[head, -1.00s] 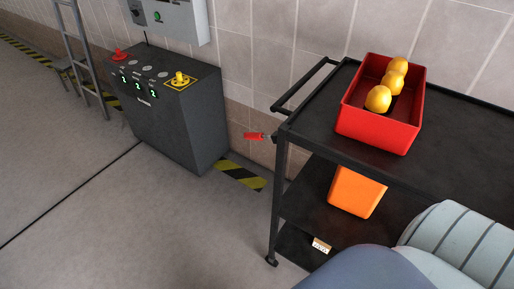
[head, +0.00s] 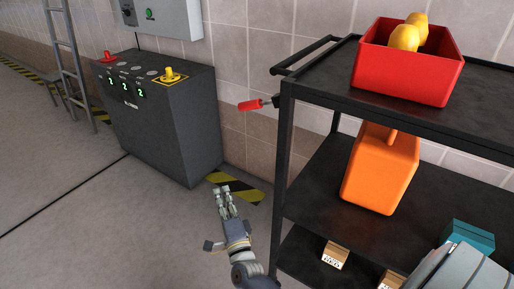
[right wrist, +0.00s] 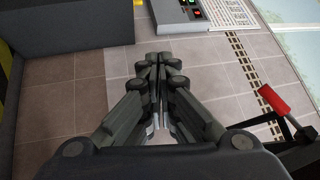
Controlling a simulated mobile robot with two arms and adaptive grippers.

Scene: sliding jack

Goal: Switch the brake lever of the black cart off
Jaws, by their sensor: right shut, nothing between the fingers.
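The black cart (head: 330,98) stands at the right in the head view. Its brake lever, with a red grip (head: 250,105), sticks out to the left from the cart's corner post below the handle bar. The red grip also shows in the right wrist view (right wrist: 279,104), at the right, tilted. My right gripper (head: 226,188) is shut and empty, below and a little left of the lever, apart from it. Its closed fingers (right wrist: 158,62) fill the middle of the right wrist view. My left gripper is not in view.
A red crate (head: 405,78) with yellow fruit stands on the cart's top. An orange container (head: 378,175) and small boxes (head: 336,255) are on lower shelves. A dark control console (head: 165,130) stands left of the cart.

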